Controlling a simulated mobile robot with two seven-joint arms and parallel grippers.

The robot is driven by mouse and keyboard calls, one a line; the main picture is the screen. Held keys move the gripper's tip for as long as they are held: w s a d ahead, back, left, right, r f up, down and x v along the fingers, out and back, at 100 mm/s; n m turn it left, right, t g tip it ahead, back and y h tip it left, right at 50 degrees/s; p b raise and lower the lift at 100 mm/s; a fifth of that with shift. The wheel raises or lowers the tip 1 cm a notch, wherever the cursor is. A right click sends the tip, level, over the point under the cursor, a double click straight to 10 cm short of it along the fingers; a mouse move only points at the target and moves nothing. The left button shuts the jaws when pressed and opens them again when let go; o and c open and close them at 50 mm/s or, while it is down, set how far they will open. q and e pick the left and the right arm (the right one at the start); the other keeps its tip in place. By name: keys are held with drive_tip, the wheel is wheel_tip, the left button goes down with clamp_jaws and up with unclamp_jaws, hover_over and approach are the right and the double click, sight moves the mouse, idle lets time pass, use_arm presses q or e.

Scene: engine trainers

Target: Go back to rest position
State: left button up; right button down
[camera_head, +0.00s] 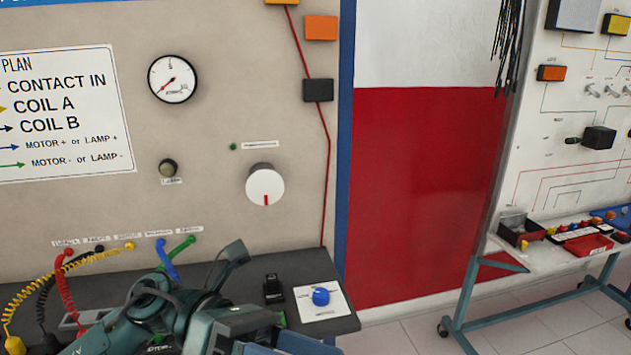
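A teal and dark arm of mine, which I take to be the left, shows low in the picture, in front of the trainer's bench top (345,322). Its dark end part, probably my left gripper (232,256), is raised below the white dial knob and seems apart from the panel. I cannot make out two fingertips or anything held. More teal and blue parts of mine fill the bottom edge; which arm they belong to is unclear. I see no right gripper.
The trainer panel carries a gauge (173,79), a white knob (265,186) and coiled yellow, black and red leads (66,290) plugged in at left. A blue knob on a white plate (321,297) sits at the bench's right end. A second trainer table (548,258) stands right.

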use_arm(q)
drive_tip(key=w+a+f+n+t+h, duration=0.2)
drive_tip(key=w+n+t+h, duration=0.45)
drive_tip(key=n+t, duration=1.1)
drive_tip(key=w+a+f+n+t+y, duration=0.4)
drive_tip(key=f+n+t+y, duration=0.5)
drive_tip(key=n, duration=0.8)
drive_tip(key=s+a+f+n+g+y, duration=0.2)
drive_tip(key=s+f+n+g+y, duration=0.1)
drive_tip(key=f, duration=0.5)
drive_tip(key=s+a+f+n+g+y, duration=0.3)
drive_tip(key=s+f+n+y, duration=0.1)
drive_tip(key=f, duration=0.4)
drive_tip(key=s+a+f+n+g+y, duration=0.2)
drive_tip(key=s+f+n+g+y, duration=0.1)
drive_tip(key=f, duration=0.5)
drive_tip(key=s+n+y, duration=0.1)
drive_tip(key=s+n, duration=0.1)
drive_tip(key=n, duration=0.1)
drive_tip(key=shift+a, duration=0.2)
